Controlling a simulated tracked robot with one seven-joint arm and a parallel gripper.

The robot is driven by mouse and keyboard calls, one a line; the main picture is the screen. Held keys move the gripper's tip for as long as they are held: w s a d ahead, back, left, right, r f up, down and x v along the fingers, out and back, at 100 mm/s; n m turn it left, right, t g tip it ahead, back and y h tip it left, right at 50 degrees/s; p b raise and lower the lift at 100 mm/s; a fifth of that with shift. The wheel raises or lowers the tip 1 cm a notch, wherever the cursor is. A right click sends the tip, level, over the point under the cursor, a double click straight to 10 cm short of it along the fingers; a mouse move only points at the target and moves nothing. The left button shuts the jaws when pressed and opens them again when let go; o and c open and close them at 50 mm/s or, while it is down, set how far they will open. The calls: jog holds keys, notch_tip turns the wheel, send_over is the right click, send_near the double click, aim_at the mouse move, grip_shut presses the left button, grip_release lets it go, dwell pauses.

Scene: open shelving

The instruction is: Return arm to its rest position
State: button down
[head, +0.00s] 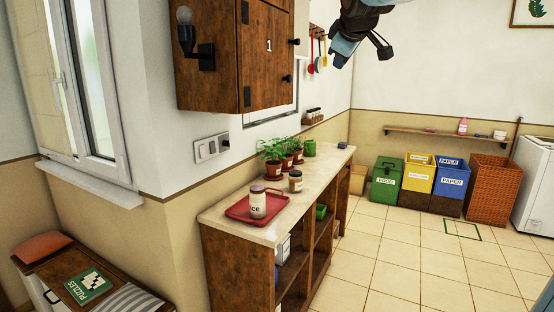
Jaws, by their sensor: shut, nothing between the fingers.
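My gripper (343,52) hangs at the top of the head view, right of the wall cabinet and in front of the white back wall. It is dark with blue parts, and its fingers are shut with nothing between them. It is in the air, well above the shelf unit and touching nothing that I can see. The upper part of my arm is cut off by the picture's top edge.
An open shelf unit (222,217) carries a red tray (236,209) with a labelled jar (258,202), another jar (295,181) and potted plants (271,168). A wooden cabinet (215,75) hangs above. Coloured bins (420,174) stand at the back. The tiled floor (400,262) is clear.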

jog(key=s+d+f+m+g, duration=0.3)
jog(key=s+f+m, duration=0.2)
jog(key=s+f, duration=0.9)
jog(key=s+d+f+m+g, duration=0.3)
jog(key=s+f+m, duration=0.3)
jog(key=s+f, duration=0.8)
jog(key=s+d, duration=0.1)
jog(key=s, duration=0.2)
jog(key=shift+d+f, duration=0.15)
jog(key=shift+d, duration=0.05)
